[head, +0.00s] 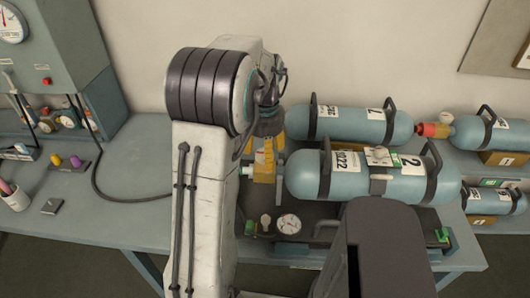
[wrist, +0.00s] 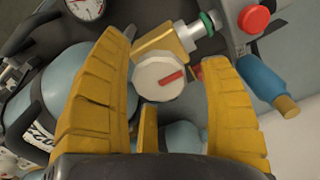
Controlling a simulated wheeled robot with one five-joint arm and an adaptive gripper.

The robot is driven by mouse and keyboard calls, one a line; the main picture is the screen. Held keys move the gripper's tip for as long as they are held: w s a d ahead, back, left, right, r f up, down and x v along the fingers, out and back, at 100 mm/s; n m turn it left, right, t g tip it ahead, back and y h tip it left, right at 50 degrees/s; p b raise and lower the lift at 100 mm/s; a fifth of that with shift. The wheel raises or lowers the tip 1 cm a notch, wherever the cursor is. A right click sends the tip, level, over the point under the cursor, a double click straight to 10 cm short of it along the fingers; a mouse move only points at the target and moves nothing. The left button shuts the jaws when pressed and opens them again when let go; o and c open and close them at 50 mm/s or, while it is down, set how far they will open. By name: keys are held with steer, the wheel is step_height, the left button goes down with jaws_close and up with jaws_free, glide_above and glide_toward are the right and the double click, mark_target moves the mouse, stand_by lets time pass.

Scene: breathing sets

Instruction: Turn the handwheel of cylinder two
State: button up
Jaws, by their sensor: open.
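Cylinder two (head: 405,183) is a pale blue bottle with a large "2" label, lying on its side on the bench. My gripper (head: 264,160) is at its left, valve end, with yellow fingers pointing down; it hides the handwheel in the head view. In the wrist view the handwheel (wrist: 158,78) is a white round knob with a red mark, beside a brass valve body (wrist: 182,36). My open gripper (wrist: 167,60) has one yellow finger on each side of the knob. Whether either finger touches it I cannot tell. The blue cylinder (wrist: 35,105) shows behind the left finger.
Another cylinder (head: 350,124) lies behind cylinder two, with more at the right. A pressure gauge (head: 289,223) sits in front of the valve. In the wrist view a red button (wrist: 253,19) and a blue fitting (wrist: 262,80) lie right of the fingers.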

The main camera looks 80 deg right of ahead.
steer(key=shift+r, duration=0.1)
step_height(320, 180, up, 12)
stand_by(0.6)
stand_by(0.7)
